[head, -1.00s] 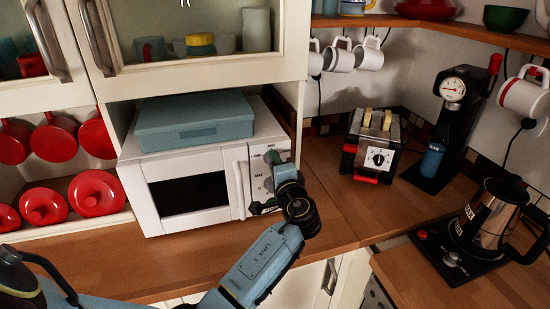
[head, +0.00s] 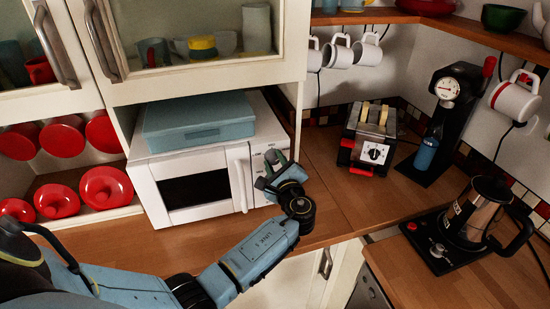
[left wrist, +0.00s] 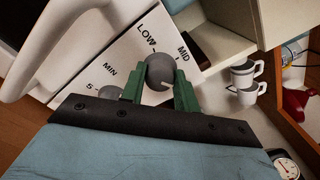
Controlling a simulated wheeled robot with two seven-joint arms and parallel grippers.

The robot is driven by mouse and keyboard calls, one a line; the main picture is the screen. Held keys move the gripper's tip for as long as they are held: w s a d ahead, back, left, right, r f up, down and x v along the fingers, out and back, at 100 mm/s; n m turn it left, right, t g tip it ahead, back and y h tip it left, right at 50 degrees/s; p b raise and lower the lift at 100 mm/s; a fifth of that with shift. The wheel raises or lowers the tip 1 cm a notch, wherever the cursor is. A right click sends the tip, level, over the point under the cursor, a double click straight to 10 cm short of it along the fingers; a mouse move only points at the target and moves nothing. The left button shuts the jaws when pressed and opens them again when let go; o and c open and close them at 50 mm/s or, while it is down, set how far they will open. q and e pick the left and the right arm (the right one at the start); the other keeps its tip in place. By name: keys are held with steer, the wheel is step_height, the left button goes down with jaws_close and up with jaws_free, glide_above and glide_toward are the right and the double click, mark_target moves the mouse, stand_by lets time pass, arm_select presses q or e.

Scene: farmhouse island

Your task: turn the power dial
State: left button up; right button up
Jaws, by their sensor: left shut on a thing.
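The white microwave (head: 215,213) stands on the wooden counter, with its control panel at the right of its front. The grey power dial (left wrist: 160,72) is on that panel beside the LOW and MID marks, and its pale pointer line shows. My left gripper (left wrist: 160,85) has a green finger on each side of this dial and is shut on it. In the head view my left gripper (head: 273,158) is against the panel and hides the dial. A second grey knob (left wrist: 109,92), by the MIN mark, is partly hidden behind the gripper. My right gripper is not in view.
The white door handle (head: 239,184) stands out just left of the panel. A blue box (head: 198,120) lies on the microwave. A toaster (head: 370,140) stands to the right, with free counter (head: 325,205) between. A kettle (head: 472,215) is farther right.

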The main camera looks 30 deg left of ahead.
arm_select(q)
steer(key=shift+m, duration=1)
steer(key=o, duration=1)
steer(key=shift+c, duration=0.2)
steer(key=shift+d, duration=0.1)
steer(key=b+v, duration=0.2)
steer(key=v, duration=1.1)
steer(key=shift+s, duration=0.15)
